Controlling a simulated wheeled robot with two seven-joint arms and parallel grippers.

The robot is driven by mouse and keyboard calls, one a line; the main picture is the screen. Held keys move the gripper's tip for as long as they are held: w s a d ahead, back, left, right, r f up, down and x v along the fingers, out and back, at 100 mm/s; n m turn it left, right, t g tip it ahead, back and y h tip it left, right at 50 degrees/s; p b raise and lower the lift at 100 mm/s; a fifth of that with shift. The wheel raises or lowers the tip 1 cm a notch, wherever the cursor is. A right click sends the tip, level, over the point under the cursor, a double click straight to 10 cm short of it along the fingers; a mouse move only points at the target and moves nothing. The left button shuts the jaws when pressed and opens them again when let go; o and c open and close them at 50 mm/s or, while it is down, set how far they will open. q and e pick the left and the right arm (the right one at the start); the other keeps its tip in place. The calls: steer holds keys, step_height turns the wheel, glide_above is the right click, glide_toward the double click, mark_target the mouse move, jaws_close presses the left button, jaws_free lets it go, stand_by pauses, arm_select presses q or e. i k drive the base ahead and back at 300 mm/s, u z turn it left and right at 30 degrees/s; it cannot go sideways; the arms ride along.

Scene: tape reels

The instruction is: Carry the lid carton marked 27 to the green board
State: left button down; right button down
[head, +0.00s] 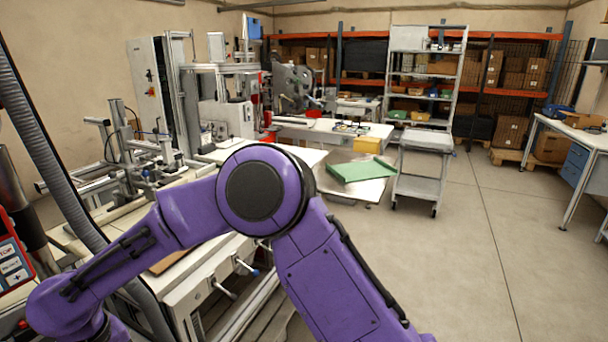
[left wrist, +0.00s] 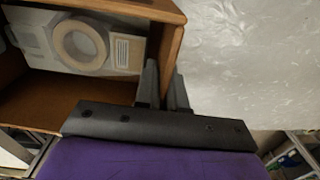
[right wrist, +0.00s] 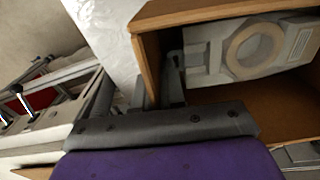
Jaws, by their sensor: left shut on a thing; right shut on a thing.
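An open brown carton shows in the left wrist view (left wrist: 172,45) and the right wrist view (right wrist: 152,60). A pale insert with a ring-shaped reel (left wrist: 80,45) and a small printed label lie inside it. I see no number 27. My left gripper (left wrist: 165,88) is shut on one carton wall. My right gripper (right wrist: 157,85) is shut on another wall. Neither gripper shows in the head view, where my purple arm covers the middle. The green board (head: 361,170) lies on a low metal surface beyond my arm.
A yellow box (head: 367,145) stands behind the green board. A shelved trolley (head: 420,170) stands just right of it. A bench with machinery (head: 130,170) fills the left side. The floor at right is clear up to a white desk (head: 580,145).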

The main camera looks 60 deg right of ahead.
mark_target(361, 170)
steer(key=z, duration=0.7)
steer(key=k, duration=0.9)
steer(key=z, duration=0.8)
steer(key=k, duration=0.35)
steer(key=z, duration=1.6)
steer(key=i, duration=2.1)
steer(key=u, duration=1.15)
steer(key=i, duration=0.65)
steer(key=u, duration=0.65)
